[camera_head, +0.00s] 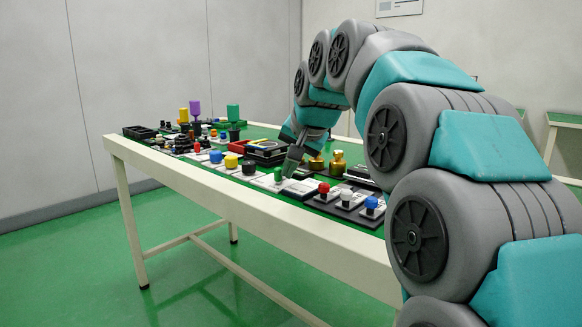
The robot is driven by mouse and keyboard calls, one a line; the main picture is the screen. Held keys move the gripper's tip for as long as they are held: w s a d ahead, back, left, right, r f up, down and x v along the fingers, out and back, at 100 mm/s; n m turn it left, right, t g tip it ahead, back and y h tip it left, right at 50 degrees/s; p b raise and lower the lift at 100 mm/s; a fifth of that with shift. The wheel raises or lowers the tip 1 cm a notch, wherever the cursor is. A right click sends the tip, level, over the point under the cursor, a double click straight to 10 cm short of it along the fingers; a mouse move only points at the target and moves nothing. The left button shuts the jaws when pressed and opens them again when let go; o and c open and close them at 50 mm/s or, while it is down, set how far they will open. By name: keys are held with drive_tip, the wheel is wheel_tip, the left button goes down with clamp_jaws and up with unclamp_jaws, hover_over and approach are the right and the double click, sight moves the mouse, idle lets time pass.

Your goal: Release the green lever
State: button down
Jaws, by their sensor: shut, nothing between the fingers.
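A small green upright piece (278,174), which looks like the green lever, stands on a pale plate near the table's front edge. My gripper (290,168) points down just right of it, with its fingers shut and empty. The tip is very close to the green piece; I cannot tell whether they touch. A taller green block (233,112) stands farther back on the table. The green lever's base and tilt are too small to read.
The long table (220,195) carries several controls. A yellow knob (231,161) and black knob (249,167) stand left of my gripper; red (324,188) and blue (371,203) knobs stand right. Brass pieces (338,160) stand behind. Open green floor lies in front.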

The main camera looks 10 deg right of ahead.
sight(276, 170)
drive_tip(key=shift+a+m, duration=0.2)
drive_tip(key=shift+m, duration=0.3)
drive_tip(key=shift+a+r+m+h+p, duration=0.15)
drive_tip(key=shift+a+m+h+p, duration=0.4)
drive_tip(key=shift+m+h+p, duration=0.5)
drive_tip(key=a+m+h+p, duration=0.1)
drive_tip(key=m, duration=0.1)
drive_tip(key=a+m+h+p, duration=0.1)
drive_tip(key=shift+w+m+p, duration=0.3)
drive_tip(key=shift+w+m, duration=0.05)
drive_tip(key=shift+w+a+m+g+h+p, duration=0.2)
drive_tip(key=shift+a+m+g+h+p, duration=0.15)
drive_tip(key=shift+m, duration=0.25)
drive_tip(key=shift+w+a+m+g+h+p, duration=0.15)
drive_tip(key=shift+w+m+h+p, duration=0.1)
drive_tip(key=shift+m+h, duration=0.25)
drive_tip(key=shift+a+f, duration=0.1)
drive_tip(key=shift+f, duration=0.1)
drive_tip(key=shift+w+d, duration=0.1)
drive_tip(key=shift+d, duration=0.75)
